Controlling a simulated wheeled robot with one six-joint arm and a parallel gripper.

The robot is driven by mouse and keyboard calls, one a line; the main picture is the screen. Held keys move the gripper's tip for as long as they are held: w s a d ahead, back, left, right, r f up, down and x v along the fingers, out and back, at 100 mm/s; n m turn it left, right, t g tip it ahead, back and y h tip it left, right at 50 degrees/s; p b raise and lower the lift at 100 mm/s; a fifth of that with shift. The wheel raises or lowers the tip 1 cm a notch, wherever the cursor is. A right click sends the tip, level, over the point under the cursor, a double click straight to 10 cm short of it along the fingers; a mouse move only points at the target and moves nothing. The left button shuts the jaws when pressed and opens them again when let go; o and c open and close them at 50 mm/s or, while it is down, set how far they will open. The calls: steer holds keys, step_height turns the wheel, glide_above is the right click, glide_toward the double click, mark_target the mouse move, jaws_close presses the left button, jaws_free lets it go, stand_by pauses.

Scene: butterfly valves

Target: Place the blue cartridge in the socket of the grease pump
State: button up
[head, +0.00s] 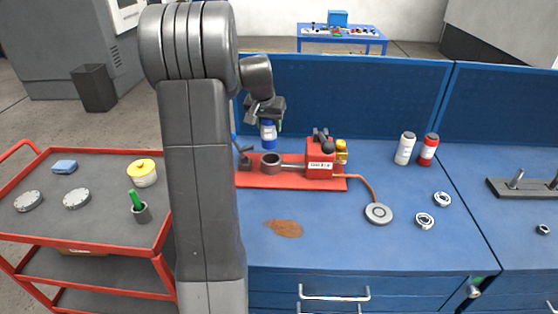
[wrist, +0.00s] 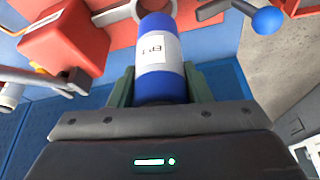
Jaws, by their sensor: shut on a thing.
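The blue cartridge (head: 268,134) has a white label band. My gripper (head: 266,117) is shut on it and holds it upright above the left part of the grease pump. In the wrist view the cartridge (wrist: 158,60) stands out between the fingers of my gripper (wrist: 157,85). The grease pump (head: 319,164) is a red block on a red base plate on the blue bench. Its socket (head: 270,161) is a dark round cup left of the block, just below the cartridge. In the wrist view the socket's rim (wrist: 122,12) is partly hidden behind the cartridge.
A lever with a blue ball knob (wrist: 267,20) is near the socket. A white bottle (head: 405,149) and a red bottle (head: 429,150) stand to the right. A hose runs to a grey disc (head: 378,214). A brown stain (head: 284,228) marks the bench front. A red cart (head: 90,195) stands left.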

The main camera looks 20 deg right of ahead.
mark_target(271, 148)
steer(key=shift+d+f, duration=0.15)
steer(key=shift+d, duration=0.2)
step_height(271, 148, down, 9)
steer(key=shift+f+p, duration=0.1)
steer(key=shift+p, duration=0.65)
steer(key=shift+a, duration=0.1)
steer(key=shift+f, duration=0.15)
steer(key=o, duration=1.1)
steer(key=b+v, duration=0.1)
steer(key=v, duration=1.1)
steer(key=shift+s+b, duration=0.1)
steer(key=shift+b, duration=0.2)
